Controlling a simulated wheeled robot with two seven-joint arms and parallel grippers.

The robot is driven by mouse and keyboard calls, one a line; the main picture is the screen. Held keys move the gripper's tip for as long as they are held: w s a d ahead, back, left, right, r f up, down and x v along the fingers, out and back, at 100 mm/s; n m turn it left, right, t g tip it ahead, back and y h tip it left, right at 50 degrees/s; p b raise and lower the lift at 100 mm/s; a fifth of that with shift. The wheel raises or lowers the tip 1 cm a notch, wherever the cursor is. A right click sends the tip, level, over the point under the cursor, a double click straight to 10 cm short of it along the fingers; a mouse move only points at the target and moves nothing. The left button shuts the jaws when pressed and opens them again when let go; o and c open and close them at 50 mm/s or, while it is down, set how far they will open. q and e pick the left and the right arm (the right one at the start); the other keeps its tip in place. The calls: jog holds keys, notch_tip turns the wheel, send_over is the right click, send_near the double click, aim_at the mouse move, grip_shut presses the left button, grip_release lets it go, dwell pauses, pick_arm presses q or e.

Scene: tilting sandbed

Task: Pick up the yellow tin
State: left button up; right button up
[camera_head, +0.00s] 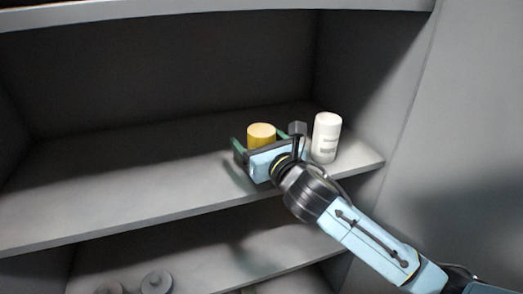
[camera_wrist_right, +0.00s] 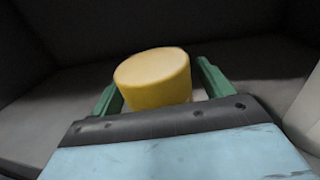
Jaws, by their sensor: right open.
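The yellow tin (camera_head: 261,134) stands on the middle shelf of a grey shelving unit, towards the right end. My right gripper (camera_head: 262,142) reaches in from the front right, and its body hides the lower part of the tin. In the right wrist view the yellow tin (camera_wrist_right: 154,80) sits between the two green fingers of my right gripper (camera_wrist_right: 157,88). My left gripper is not in view.
A white bottle (camera_head: 326,138) with a printed label stands just right of my right gripper; part of a white thing shows at the right edge of the wrist view. The shelf (camera_head: 110,190) is clear to the left. Grey round objects (camera_head: 155,283) lie on the lower shelf.

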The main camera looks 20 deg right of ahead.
jog(key=c, duration=1.3)
